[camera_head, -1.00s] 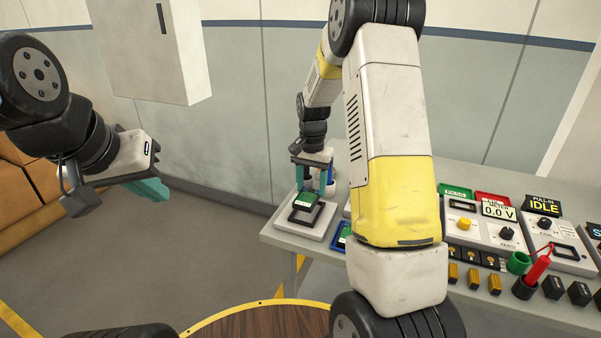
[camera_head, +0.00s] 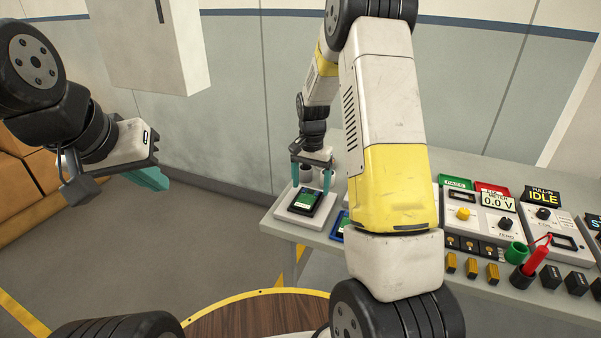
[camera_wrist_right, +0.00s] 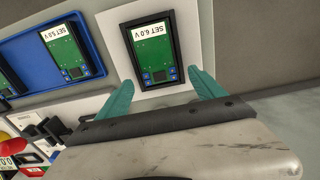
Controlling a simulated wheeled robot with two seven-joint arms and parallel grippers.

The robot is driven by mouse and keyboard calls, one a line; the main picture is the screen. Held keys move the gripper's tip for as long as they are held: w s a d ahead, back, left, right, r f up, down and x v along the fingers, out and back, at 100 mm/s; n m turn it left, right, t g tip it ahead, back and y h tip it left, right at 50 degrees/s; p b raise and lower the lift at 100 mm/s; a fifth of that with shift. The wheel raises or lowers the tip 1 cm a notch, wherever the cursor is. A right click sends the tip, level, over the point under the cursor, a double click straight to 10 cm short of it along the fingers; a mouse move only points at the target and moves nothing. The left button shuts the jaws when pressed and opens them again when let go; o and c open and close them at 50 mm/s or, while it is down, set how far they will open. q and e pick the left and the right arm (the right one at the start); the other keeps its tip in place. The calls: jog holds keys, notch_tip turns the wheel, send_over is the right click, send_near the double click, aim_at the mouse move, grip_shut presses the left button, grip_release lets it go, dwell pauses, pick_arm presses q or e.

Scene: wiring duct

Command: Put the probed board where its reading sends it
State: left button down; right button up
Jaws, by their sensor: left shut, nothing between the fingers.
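A green board (camera_wrist_right: 152,48) labelled "SET 6.0 V" lies inside a black frame on a white fixture; it also shows in the head view (camera_head: 306,199) at the table's left end. My right gripper (camera_wrist_right: 163,95) is open, its two teal fingers apart at the near edge of the board and not closed on it. It also shows in the head view (camera_head: 311,182) over the fixture (camera_head: 290,220). My left gripper (camera_head: 151,180) is shut and empty, in the air at the left, away from the table. A meter (camera_head: 497,203) reads 0.0 V.
A blue tray (camera_wrist_right: 50,42) with boards, one labelled "SET 5.0 V", lies beside the fixture. Green PASS (camera_head: 455,183) and red (camera_head: 490,189) trays stand behind the meter. A pull-in unit (camera_head: 544,198) shows IDLE. A red probe (camera_head: 537,260) stands in a holder. My right arm hides mid-table.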

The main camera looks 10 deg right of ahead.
jog(key=shift+r, duration=0.1)
notch_tip(320, 180, up, 8)
jog(key=shift+f, duration=0.2)
dwell(0.3)
notch_tip(320, 180, up, 7)
jog(key=n+t, duration=0.1)
send_over(311, 192)
jog(key=s, duration=0.4)
jog(key=s+a+r+n+t+y, duration=0.1)
jog(key=s+r+n+t, duration=0.1)
jog(key=s+r, duration=0.4)
jog(key=s+a+r+n+t+y, duration=0.15)
jog(key=s+r, duration=0.25)
jog(key=s, duration=0.4)
jog(key=s+a+n+t, duration=0.1)
jog(key=s+n, duration=0.2)
jog(key=s, duration=0.5)
jog(key=shift+s+a+t, duration=0.2)
jog(key=shift+t, duration=0.15)
